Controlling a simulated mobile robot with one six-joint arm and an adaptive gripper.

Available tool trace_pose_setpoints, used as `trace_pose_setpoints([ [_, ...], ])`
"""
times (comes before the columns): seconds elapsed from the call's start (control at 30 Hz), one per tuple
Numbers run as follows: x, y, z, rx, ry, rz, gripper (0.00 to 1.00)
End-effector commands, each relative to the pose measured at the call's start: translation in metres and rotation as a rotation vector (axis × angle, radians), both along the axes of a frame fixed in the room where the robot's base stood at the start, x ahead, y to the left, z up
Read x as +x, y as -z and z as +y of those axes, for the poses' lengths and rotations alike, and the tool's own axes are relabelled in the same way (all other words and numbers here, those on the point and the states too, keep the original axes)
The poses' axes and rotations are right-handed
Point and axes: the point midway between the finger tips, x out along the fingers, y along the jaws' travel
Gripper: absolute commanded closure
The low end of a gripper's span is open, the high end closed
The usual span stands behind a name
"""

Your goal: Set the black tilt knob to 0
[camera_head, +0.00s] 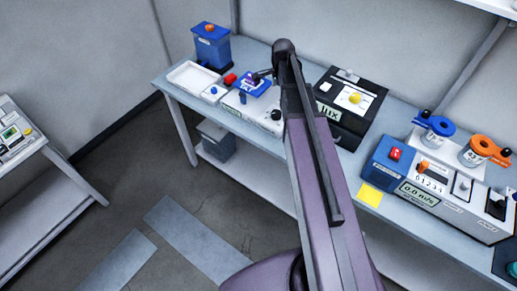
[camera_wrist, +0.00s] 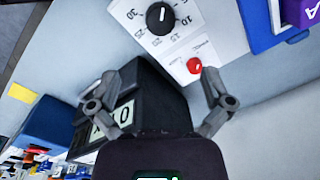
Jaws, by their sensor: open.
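The black tilt knob (camera_wrist: 160,18) is round with a white pointer line and sits on a white panel (camera_wrist: 205,30) with a printed number scale. It is at the top of the wrist view; the pointer's exact reading is too small to tell. In the head view the knob (camera_head: 277,115) is on the front right of a white unit (camera_head: 248,107). My gripper (camera_wrist: 158,85) is open and empty, its two fingers wide apart. The knob lies beyond the fingertips in the wrist view, apart from them. In the head view my gripper (camera_head: 263,77) is above the unit's back.
A red button (camera_wrist: 194,65) sits near the knob. A black box marked lux (camera_head: 345,105) stands to the right. A white tray (camera_head: 194,77) and blue bin (camera_head: 211,46) are left. A blue-and-white instrument (camera_head: 430,190) is further right.

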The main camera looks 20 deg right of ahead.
Motion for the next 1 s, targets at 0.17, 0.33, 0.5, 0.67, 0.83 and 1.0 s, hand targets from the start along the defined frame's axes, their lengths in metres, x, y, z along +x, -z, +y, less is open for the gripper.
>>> trace_pose_setpoints([
  [0.17,-0.001,-0.013,0.0,0.0,0.0,0.0,0.0],
  [0.33,-0.012,0.001,0.011,-0.005,-0.089,0.004,0.0],
  [0.5,-0.024,0.01,0.022,-0.011,-0.195,0.007,0.0],
  [0.67,-0.037,0.021,0.034,-0.016,-0.314,0.011,0.0],
  [0.83,-0.052,0.032,0.047,-0.023,-0.446,0.015,0.0],
  [1.0,-0.067,0.042,0.059,-0.028,-0.574,0.021,0.0],
])
